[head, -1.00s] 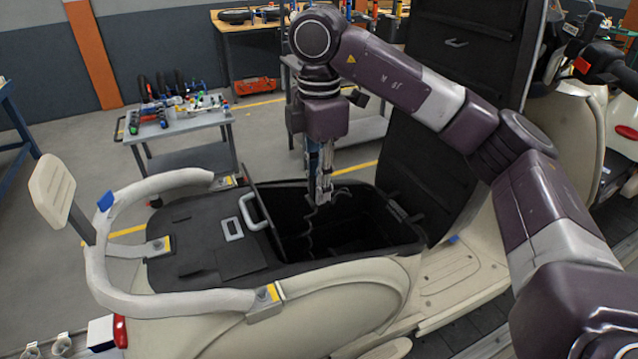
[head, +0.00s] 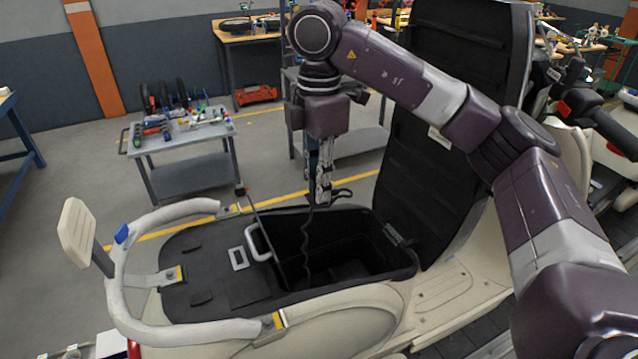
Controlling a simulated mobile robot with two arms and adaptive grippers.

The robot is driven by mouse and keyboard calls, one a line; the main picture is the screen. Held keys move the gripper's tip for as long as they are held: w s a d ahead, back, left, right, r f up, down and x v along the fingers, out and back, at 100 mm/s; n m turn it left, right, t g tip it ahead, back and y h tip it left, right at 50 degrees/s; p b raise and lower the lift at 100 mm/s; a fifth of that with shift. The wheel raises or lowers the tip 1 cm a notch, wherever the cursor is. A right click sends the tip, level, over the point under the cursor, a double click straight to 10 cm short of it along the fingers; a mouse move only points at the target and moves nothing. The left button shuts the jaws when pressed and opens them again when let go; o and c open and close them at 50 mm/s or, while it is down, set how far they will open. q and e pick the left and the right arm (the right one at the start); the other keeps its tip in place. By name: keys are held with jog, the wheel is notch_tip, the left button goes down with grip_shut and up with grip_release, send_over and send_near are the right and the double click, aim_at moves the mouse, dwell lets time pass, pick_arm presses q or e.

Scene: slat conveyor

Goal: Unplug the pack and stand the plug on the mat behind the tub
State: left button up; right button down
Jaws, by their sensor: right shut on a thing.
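My right gripper (head: 323,194) is shut on a dark plug (head: 341,195), whose shape is partly hidden by the fingers. The gripper is above the far part of the open black tub (head: 382,280) under the raised seat. A black coiled cable (head: 305,238) hangs from the plug down into the tub. A pale carry handle (head: 258,243), apparently the pack's, stands at the tub's left side; the pack body is not clear in the dark. The black mat (head: 205,275) covers the deck left of the tub. My left gripper is out of view.
The raised black seat (head: 452,110) stands right of the tub. A pale grab rail (head: 118,290) curves around the mat. A thin dark upright rod (head: 262,220) rises at the tub's left edge. A grey cart (head: 185,150) with tools stands behind.

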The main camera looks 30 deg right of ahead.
dwell(0.4)
jog(key=s+a, duration=0.1)
jog(key=a, duration=1.5)
jog(key=shift+s+a, duration=0.4)
jog(key=shift+d+b, duration=0.1)
jog(key=shift+b, duration=0.3)
jog(key=shift+f, duration=0.1)
notch_tip(320, 180, down, 10)
jog(key=b, duration=0.9)
jog(key=shift+f+b, duration=1.1)
jog(key=shift+f, duration=0.1)
